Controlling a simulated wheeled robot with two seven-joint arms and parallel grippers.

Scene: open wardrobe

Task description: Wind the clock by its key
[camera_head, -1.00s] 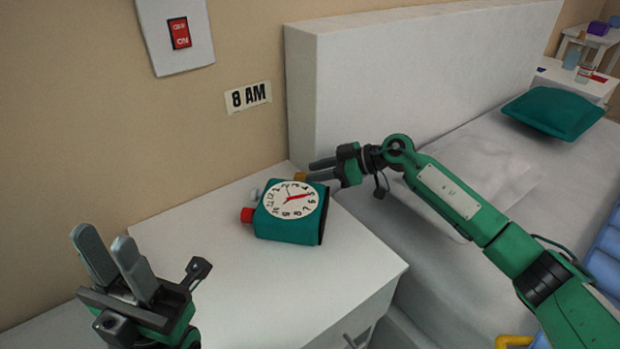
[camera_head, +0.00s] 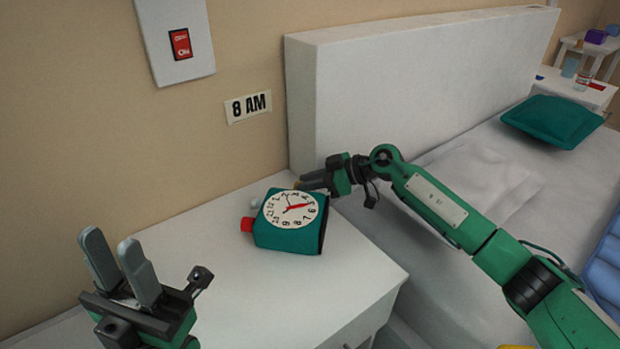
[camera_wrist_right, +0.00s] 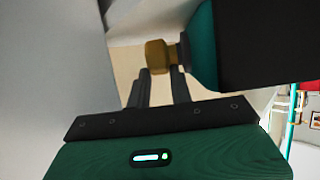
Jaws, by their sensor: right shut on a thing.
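The teal clock (camera_head: 290,238) lies on the white bedside table with its round white face tilted up and a red knob (camera_head: 247,225) on its left side. A brass key (camera_wrist_right: 157,56) sticks out from the clock's body in the right wrist view. In the head view the right gripper's fingers mostly hide it. My right gripper (camera_head: 304,184) reaches in from the right behind the clock and is shut on the key; its fingers also show in the right wrist view (camera_wrist_right: 161,82). My left gripper (camera_head: 112,252) is open and empty at the lower left, away from the clock.
The white table top (camera_head: 215,262) is clear in front of the clock. The bed's pale headboard (camera_head: 400,80) rises behind my right gripper. A red switch (camera_head: 181,44) and an "8 AM" sign (camera_head: 248,106) are on the wall.

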